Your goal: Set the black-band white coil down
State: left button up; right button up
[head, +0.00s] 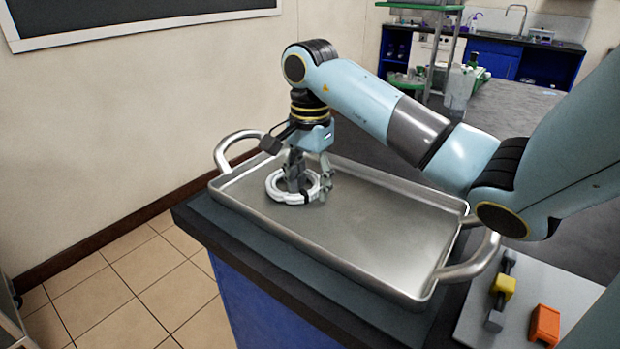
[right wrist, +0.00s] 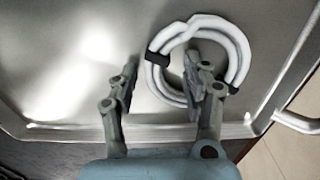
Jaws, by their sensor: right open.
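The white coil with black bands (head: 281,190) lies at the left end of a metal tray (head: 380,240). In the right wrist view the coil (right wrist: 234,52) shows two black bands, and the tray floor (right wrist: 60,60) is around it. My right gripper (head: 308,194) is low over the tray at the coil. In the right wrist view its jaws (right wrist: 162,92) are spread apart, with one finger over the coil's ring and the other outside it at the left. The fingertips hide part of the coil. Whether they touch it I cannot tell. My left gripper is not in view.
The tray has raised rims and two loop handles (head: 235,148). The rest of its floor is bare. A grey board with a yellow block (head: 503,287) and an orange block (head: 544,325) lies beyond its right end. A wall stands behind at left.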

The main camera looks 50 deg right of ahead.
aim_at(310, 186)
jog(key=shift+r, duration=0.1)
jog(key=shift+r, duration=0.2)
notch_tip(310, 186, up, 5)
jog(key=shift+f+p, duration=0.2)
jog(key=shift+p, duration=0.5)
notch_tip(310, 186, up, 7)
jog(key=p, duration=0.7)
